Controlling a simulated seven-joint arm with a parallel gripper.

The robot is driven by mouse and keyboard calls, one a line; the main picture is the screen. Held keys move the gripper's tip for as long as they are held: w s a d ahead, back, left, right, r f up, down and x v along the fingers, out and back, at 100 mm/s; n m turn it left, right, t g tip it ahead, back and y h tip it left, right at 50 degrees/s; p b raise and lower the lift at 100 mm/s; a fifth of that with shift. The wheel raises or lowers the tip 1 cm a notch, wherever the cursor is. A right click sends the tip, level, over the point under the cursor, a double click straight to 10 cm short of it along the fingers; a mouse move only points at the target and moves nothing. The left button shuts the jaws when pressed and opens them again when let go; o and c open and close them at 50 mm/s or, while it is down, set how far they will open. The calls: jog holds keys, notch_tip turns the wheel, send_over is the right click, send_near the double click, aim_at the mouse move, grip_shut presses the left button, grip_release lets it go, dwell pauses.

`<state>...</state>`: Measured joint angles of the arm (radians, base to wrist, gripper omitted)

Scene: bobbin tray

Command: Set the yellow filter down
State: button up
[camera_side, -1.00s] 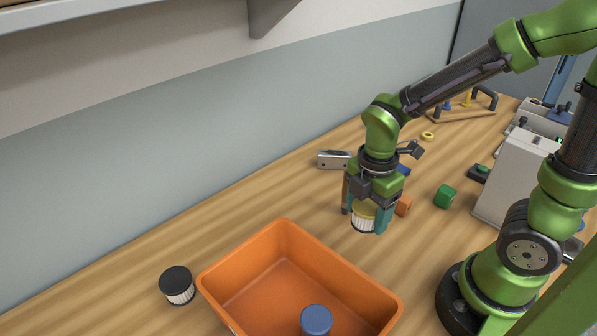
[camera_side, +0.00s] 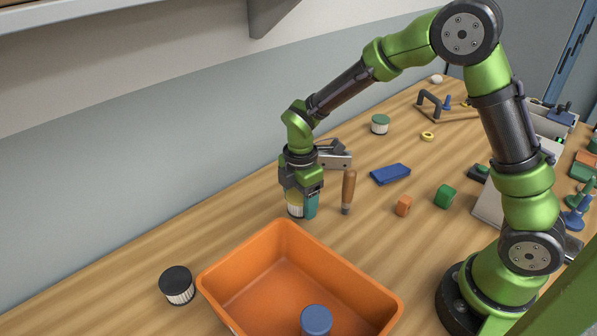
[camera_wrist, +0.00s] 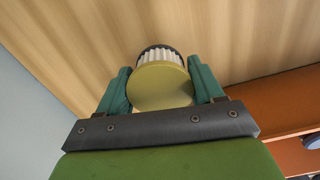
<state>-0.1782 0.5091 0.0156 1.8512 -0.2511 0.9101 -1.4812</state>
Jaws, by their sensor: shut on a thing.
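The yellow filter (camera_wrist: 160,83) has a yellow cap and a white pleated side with a dark rim at its far end. My gripper (camera_side: 301,207) is shut on it, with a teal finger on each side in the wrist view (camera_wrist: 162,88). In the side view the filter (camera_side: 295,210) is partly hidden by the gripper and sits upright just behind the far corner of the orange bin. I cannot tell whether its underside touches the table (camera_side: 235,220).
The orange bin (camera_side: 345,262) holds a blue-topped round thing (camera_side: 316,320). A black-topped filter (camera_side: 177,285) stands left of the bin. Table left of the gripper is clear.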

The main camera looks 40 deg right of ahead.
aim_at(299, 210)
jog(key=shift+w+f, duration=0.15)
jog(key=shift+w, duration=0.05)
jog(key=shift+f, duration=1.65)
jog(key=shift+f, duration=0.15)
jog(key=o, duration=1.1)
jog(key=shift+c, duration=0.2)
